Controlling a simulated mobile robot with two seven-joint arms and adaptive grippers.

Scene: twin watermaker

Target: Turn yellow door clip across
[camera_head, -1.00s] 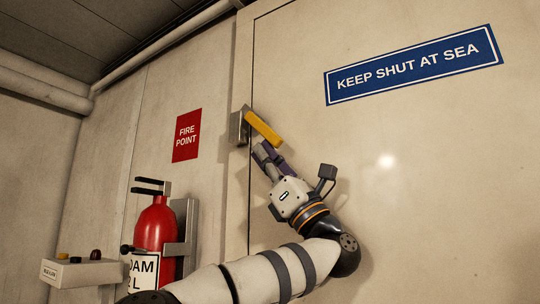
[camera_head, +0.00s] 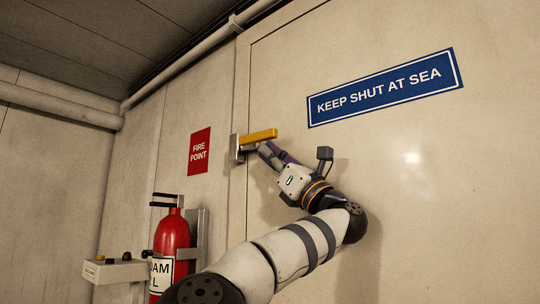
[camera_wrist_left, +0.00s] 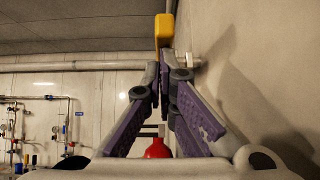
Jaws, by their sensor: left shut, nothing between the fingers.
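The yellow door clip (camera_head: 259,136) is a short bar on a grey metal mount (camera_head: 236,148) at the left edge of the door. It points right across the door, its right end tilted slightly up. My left gripper (camera_head: 266,150) is just below the clip, with its fingers shut and empty. Whether the fingertips touch the clip I cannot tell. In the left wrist view the clip (camera_wrist_left: 164,30) shows end-on just beyond the closed fingertips (camera_wrist_left: 163,62). My right gripper is in neither view.
The pale door (camera_head: 420,200) carries a blue "KEEP SHUT AT SEA" sign (camera_head: 384,88). Left of it are a red fire point sign (camera_head: 199,151), a red extinguisher (camera_head: 171,240) in a bracket and a small button box (camera_head: 115,271). A pipe (camera_head: 180,65) runs along the ceiling edge.

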